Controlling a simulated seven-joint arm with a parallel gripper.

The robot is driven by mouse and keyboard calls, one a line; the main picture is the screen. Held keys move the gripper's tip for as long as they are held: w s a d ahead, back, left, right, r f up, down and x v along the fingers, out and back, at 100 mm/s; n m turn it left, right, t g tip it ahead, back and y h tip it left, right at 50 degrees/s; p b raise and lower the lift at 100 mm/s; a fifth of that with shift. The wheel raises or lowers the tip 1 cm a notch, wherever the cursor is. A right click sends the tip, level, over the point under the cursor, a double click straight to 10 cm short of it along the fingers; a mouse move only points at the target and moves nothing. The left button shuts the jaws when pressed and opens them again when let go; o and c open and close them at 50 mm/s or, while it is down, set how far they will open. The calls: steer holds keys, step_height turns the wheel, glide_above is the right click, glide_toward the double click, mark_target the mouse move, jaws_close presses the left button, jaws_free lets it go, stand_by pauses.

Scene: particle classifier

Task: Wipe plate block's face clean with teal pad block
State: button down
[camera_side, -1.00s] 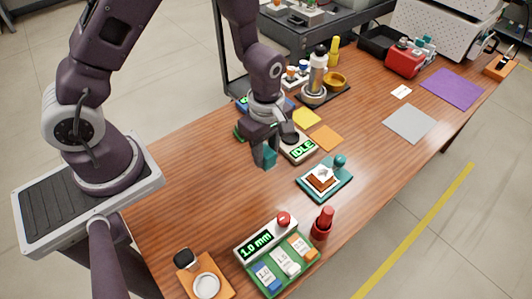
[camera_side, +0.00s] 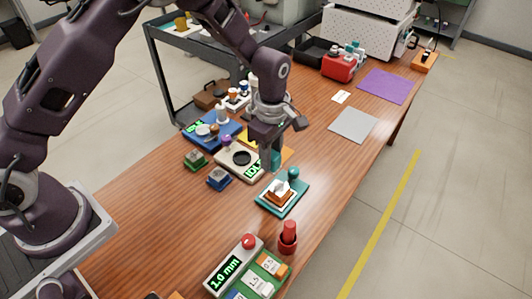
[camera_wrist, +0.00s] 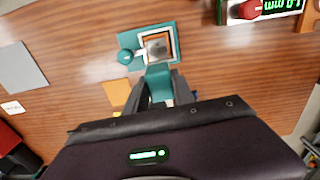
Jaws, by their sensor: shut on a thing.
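My gripper (camera_side: 271,150) is shut on the teal pad block (camera_side: 276,160), holding it above the table, behind the plate block in the side view. In the wrist view the teal pad block (camera_wrist: 159,80) sits between both fingers. The plate block (camera_side: 280,198) lies on the table, a teal base with a white-edged brown square and a whitish patch on its face. It also shows in the wrist view (camera_wrist: 177,42), just beyond the pad. A round teal knob (camera_side: 293,174) stands at its corner. The pad appears apart from the plate; its underside is hidden.
A red-topped display box (camera_side: 234,266) and a red cylinder (camera_side: 288,238) stand in front of the plate. The IDLE device (camera_side: 238,160) and small blocks (camera_side: 219,178) lie left of my gripper.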

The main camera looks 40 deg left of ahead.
mark_target(270, 172)
steer(key=shift+f, duration=2.75)
steer(key=shift+d+f, duration=0.45)
steer(key=shift+f, duration=0.3)
steer(key=shift+d, duration=2.45)
steer(key=shift+a, duration=2.75)
steer(key=shift+a+r, duration=0.15)
steer(key=shift+a, duration=0.05)
steer(key=shift+r, duration=4.05)
